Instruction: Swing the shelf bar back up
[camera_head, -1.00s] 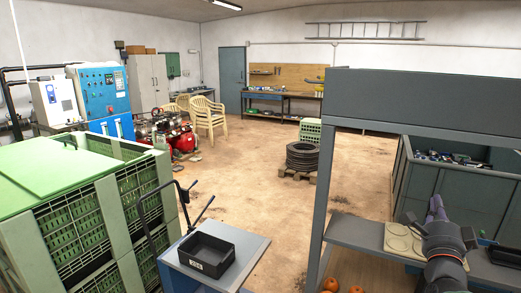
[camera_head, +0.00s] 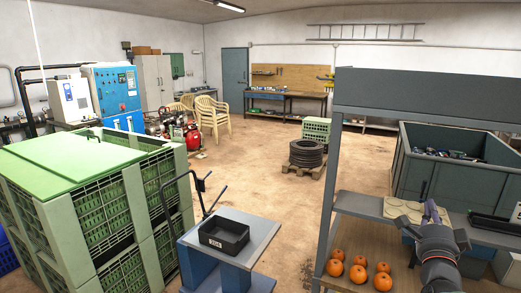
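A grey shelf rack (camera_head: 333,180) stands at the right, with a broad top panel (camera_head: 420,98) and a shelf below it. I cannot clearly make out a separate shelf bar on it. My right arm rises from the bottom right, in front of the shelf. My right gripper (camera_head: 432,211) has purplish fingers that show small at the shelf's height, beside a beige plate with round recesses (camera_head: 402,210). Its far side is hidden, so I cannot tell whether it is open or holds anything. My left gripper is not in view.
Several orange fruits (camera_head: 358,273) lie on the lower shelf. A black tray (camera_head: 224,234) sits on a blue-grey cart (camera_head: 262,237) left of the rack. Green crates (camera_head: 90,200) fill the left. A large grey bin (camera_head: 455,184) stands behind the rack. Open floor lies in the middle.

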